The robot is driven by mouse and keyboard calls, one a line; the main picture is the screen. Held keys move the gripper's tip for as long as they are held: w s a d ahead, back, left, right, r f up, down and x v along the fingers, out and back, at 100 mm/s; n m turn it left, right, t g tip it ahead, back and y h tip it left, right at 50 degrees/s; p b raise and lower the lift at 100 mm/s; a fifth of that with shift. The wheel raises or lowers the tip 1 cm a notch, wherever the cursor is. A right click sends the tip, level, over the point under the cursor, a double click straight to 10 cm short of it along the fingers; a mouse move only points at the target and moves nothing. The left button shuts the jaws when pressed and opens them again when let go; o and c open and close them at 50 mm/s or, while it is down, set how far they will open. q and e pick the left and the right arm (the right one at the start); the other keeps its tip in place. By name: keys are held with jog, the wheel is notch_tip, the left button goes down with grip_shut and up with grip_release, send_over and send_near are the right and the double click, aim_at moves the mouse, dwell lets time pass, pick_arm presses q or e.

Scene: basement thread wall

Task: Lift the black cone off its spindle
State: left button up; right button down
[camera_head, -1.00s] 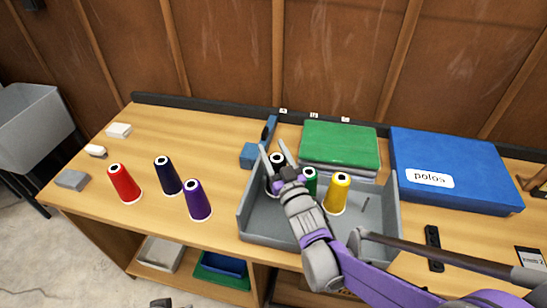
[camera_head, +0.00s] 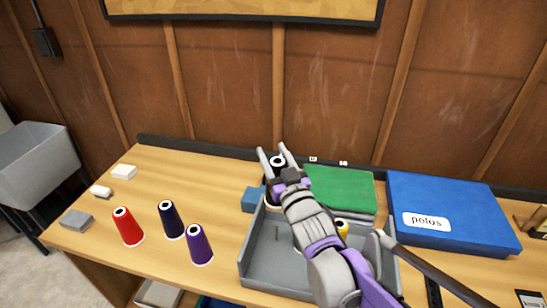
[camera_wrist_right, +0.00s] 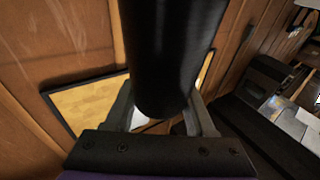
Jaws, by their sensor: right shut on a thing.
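The black cone (camera_head: 277,162) with a pale top ring is between the fingers of my right gripper (camera_head: 273,151). My right gripper is shut on it and holds it above the back left of the grey tray (camera_head: 257,262). In the right wrist view the black cone (camera_wrist_right: 172,55) fills the middle, upright between the two fingers (camera_wrist_right: 163,108). The spindle under it is hidden. My left gripper is not in view.
A red cone (camera_head: 128,229), a dark navy cone (camera_head: 171,221) and a purple cone (camera_head: 200,246) stand on the bench to the left. A green folded stack (camera_head: 341,190) and a blue box (camera_head: 455,207) lie at the back right. The wooden wall is close behind.

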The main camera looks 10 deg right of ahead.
notch_tip(320, 180, up, 4)
jog(key=p, duration=0.3)
jog(key=shift+p, duration=0.3)
jog(key=shift+f, duration=0.1)
